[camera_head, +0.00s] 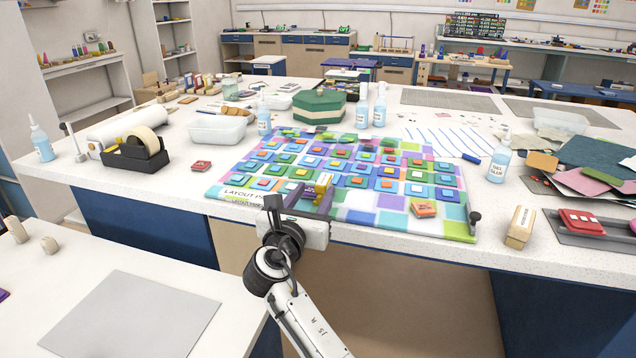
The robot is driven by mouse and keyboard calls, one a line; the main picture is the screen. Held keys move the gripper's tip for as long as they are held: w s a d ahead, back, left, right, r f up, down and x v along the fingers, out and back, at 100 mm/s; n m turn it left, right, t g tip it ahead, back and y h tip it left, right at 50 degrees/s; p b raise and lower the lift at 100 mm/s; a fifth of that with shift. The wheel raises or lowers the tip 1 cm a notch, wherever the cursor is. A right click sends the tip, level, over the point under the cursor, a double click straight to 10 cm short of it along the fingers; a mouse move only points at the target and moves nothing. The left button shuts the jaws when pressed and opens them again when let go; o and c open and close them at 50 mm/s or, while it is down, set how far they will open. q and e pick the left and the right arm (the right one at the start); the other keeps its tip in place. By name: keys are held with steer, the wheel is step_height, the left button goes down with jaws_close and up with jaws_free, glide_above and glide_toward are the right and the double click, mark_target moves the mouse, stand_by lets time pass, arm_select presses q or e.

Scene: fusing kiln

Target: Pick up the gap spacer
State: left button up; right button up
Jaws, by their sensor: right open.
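My right gripper (311,192) is open over the front edge of the colourful layout board (358,216), its arm coming up from the bottom. A small yellowish block (322,182) shows at its right finger; it may be the gap spacer, but I cannot read any label on it. I cannot tell whether the finger touches it. The board carries rows of small coloured glass tiles. Part of the board's front edge and its lettering are hidden by the gripper. My left gripper is not in view.
A labelled wooden block (520,228) and a tray with red pieces (582,222) lie to the right. A glue bottle (500,160) stands beside the board. A tape dispenser (138,153) and a clear tub (217,129) are at the left. White tabletop is free at the front left.

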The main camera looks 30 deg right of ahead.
mark_target(320, 189)
steer(key=shift+f+x, duration=0.15)
steer(key=shift+x, duration=1.55)
steer(key=shift+f+x, duration=0.2)
steer(key=shift+x, duration=1.5)
steer(key=shift+s+d, duration=0.1)
steer(key=shift+s, duration=0.1)
jaws_close()
